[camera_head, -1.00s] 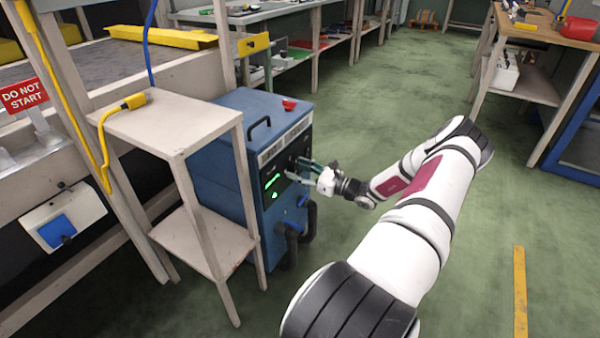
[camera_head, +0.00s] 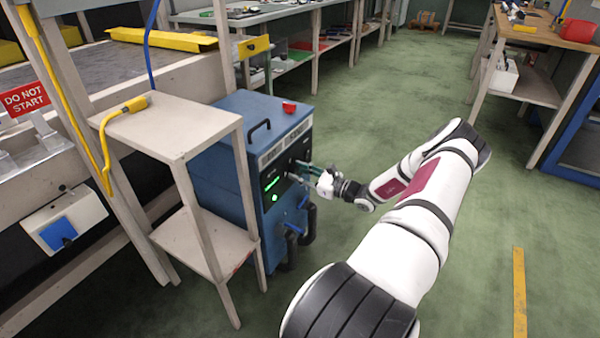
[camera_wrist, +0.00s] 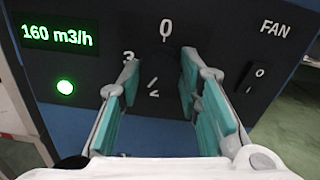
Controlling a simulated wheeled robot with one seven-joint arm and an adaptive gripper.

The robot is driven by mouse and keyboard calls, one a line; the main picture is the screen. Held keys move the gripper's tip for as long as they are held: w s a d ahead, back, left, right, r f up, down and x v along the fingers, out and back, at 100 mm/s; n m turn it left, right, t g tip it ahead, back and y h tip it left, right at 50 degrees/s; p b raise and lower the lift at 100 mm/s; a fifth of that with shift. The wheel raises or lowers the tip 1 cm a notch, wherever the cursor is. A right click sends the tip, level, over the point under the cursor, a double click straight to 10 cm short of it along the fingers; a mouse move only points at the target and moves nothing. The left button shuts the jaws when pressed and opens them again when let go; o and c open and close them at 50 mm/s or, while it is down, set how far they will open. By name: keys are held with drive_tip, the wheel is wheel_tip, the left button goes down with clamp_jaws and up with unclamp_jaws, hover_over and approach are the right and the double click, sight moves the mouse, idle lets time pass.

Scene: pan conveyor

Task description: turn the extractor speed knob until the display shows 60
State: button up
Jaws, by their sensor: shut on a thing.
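The extractor is a blue cabinet (camera_head: 238,112) with a black control panel, beside the beige stand. In the wrist view its green display (camera_wrist: 57,36) reads "160 m3/h", with a round green light (camera_wrist: 65,87) below. The dark speed knob (camera_wrist: 160,60) is hard to make out against the panel, among the marks 0, 3 and 2. My gripper (camera_head: 302,173) is at the panel, its teal-padded fingers on either side of the knob. In the wrist view the gripper (camera_wrist: 160,77) is shut on it. The right finger hides part of the dial.
A FAN switch (camera_wrist: 261,77) is on the panel right of my fingers. A beige stand (camera_head: 172,125) is close to the left of the extractor. Dark hoses (camera_head: 308,220) hang below the panel.

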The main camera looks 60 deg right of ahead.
drive_tip(key=n+p, duration=0.1)
drive_tip(key=n, duration=0.5)
drive_tip(key=shift+p, duration=0.4)
drive_tip(key=n+p, duration=0.1)
drive_tip(key=n, duration=0.5)
drive_tip(key=shift+n, duration=0.4)
drive_tip(key=n+p, duration=0.2)
drive_tip(key=n, duration=0.4)
drive_tip(key=shift+r, duration=0.1)
drive_tip(key=n+p, duration=0.1)
drive_tip(key=n, duration=0.5)
drive_tip(key=shift+n+p, duration=0.3)
drive_tip(key=shift+p, duration=0.1)
drive_tip(key=o, duration=1.1)
drive_tip(key=shift+o, duration=0.2)
drive_tip(key=shift+s, duration=0.1)
